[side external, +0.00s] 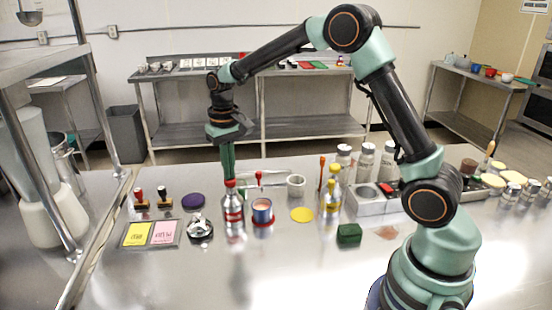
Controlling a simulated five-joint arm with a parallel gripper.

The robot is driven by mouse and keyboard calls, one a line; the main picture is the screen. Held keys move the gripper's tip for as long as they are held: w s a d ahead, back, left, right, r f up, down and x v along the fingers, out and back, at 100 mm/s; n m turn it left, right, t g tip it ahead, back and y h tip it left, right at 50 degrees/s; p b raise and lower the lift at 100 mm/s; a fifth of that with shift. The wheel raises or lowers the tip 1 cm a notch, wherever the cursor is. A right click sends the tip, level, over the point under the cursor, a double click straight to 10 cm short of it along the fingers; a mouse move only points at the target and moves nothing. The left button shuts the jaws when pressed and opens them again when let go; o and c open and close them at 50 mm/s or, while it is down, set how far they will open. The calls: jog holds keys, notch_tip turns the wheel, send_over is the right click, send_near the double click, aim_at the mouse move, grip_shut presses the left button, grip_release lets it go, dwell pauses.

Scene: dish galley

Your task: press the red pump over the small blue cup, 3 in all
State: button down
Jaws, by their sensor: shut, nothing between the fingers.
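The red pump (233,210) is a silver bottle with red bands and a red head, standing upright on the steel counter. The small blue cup (262,214) stands just right of it on a red base, with a reddish inside. My gripper (229,177) points straight down, its green fingers shut and empty. The fingertips are right at the top of the red head; I cannot tell whether they touch it or how far the head is pressed. Any spout and the cup's contents are unclear.
Yellow-topped bottles (331,197), a yellow disc (302,214) and a white cup (296,185) stand to the right. A glass-like item (200,229), a purple disc (193,200) and a card tray (150,233) lie left. The front counter is largely clear.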

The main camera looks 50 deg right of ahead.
jog(key=shift+r, duration=1.45)
jog(key=shift+r, duration=3)
jog(key=s+r+n+t, duration=0.1)
jog(key=s+r+t, duration=0.3)
jog(key=s, duration=0.5)
jog(key=s+a+f+n+t, duration=0.1)
jog(key=s+f+n, duration=0.1)
jog(key=s, duration=0.8)
jog(key=shift+a+t, duration=0.2)
jog(key=shift+t, duration=0.1)
